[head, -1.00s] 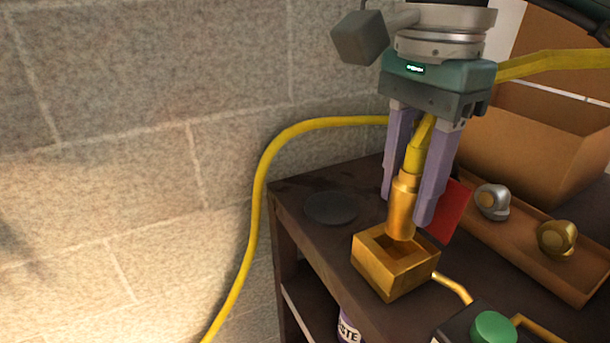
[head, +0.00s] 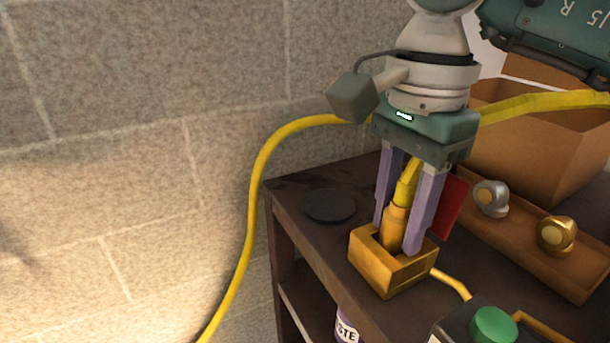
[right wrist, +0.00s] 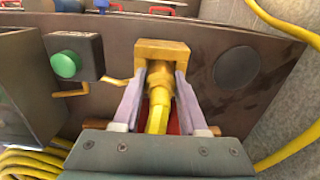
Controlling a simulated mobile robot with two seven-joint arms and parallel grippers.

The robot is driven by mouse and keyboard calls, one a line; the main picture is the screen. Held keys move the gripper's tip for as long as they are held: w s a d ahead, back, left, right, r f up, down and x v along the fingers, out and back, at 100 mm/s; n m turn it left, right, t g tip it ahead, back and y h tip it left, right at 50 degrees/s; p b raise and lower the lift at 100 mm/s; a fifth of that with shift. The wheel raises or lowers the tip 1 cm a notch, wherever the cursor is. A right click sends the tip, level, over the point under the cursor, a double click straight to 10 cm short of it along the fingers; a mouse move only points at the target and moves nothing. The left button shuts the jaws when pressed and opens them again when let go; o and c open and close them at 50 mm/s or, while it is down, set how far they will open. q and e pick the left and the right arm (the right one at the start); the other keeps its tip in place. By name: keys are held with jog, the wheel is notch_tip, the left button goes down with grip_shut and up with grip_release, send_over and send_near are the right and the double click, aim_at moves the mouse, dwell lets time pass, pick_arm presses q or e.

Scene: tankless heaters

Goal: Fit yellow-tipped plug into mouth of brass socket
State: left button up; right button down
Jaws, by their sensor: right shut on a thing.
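The brass socket (head: 388,270) is a square, open-topped block on the dark shelf top. My right gripper (head: 396,236) is shut on the yellow-tipped plug (head: 394,226), a brass cylinder on a yellow cable. The plug is upright and its lower end is down inside the socket's mouth, hidden by the walls. How deep it sits cannot be told. In the right wrist view, the plug (right wrist: 160,80) lies between the purple fingers, and the socket (right wrist: 162,47) is at their tips. My left gripper is not in view.
A black disc (head: 330,207) lies on the shelf top (head: 300,190) left of the socket. A green button (head: 493,325) is at the front right. A tray (head: 525,250) with two round fittings and a cardboard box (head: 545,140) stand to the right. The yellow cable (head: 255,200) hangs by the wall.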

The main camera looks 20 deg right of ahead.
jog(key=shift+s+d+f, duration=0.1)
jog(key=shift+d+f, duration=0.1)
jog(key=shift+f, duration=0.55)
jog(key=c, duration=0.7)
grip_release()
jog(key=shift+o, duration=1.3)
jog(key=shift+w, duration=0.35)
jog(key=shift+r, duration=0.2)
jog(key=shift+s+a+r+p, duration=0.1)
jog(key=shift+s+r+p, duration=0.05)
jog(key=shift+r+p, duration=0.6)
notch_tip(320, 180, up, 11)
jog(key=shift+s+a+r, duration=0.1)
jog(key=shift+r, duration=0.3)
